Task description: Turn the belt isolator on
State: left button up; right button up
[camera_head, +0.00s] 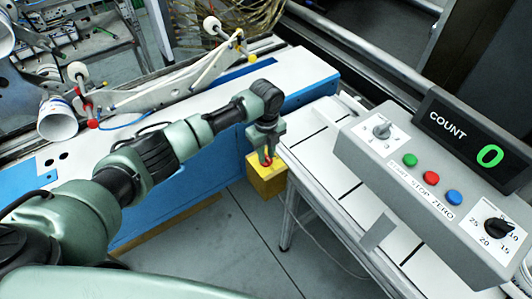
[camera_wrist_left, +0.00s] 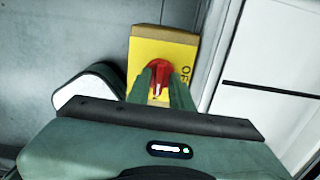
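The belt isolator is a yellow box (camera_head: 268,181) with a red knob (camera_head: 266,160), beside the blue-sided conveyor and the white table's end. In the left wrist view the yellow box (camera_wrist_left: 168,44) shows lettering that starts with "OF" right of the red knob (camera_wrist_left: 160,68). My left gripper (camera_head: 265,152) is at the isolator. In the left wrist view its two green fingers stand on either side of the knob, close against it, and hide part of it. The gripper looks shut on the knob. My right gripper is not in view.
A grey control box (camera_head: 420,182) with a rotary switch, coloured buttons and a dial stands on the white table (camera_head: 318,150) at right. A display (camera_head: 470,135) reads "COUNT 0". The blue and white conveyor (camera_head: 290,72) runs behind my left arm. Open floor lies in front.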

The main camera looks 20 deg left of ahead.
pick_arm(q)
jog(key=shift+o, duration=0.3)
notch_tip(320, 180, up, 8)
jog(key=shift+f+b, duration=0.1)
jog(key=shift+b, duration=0.45)
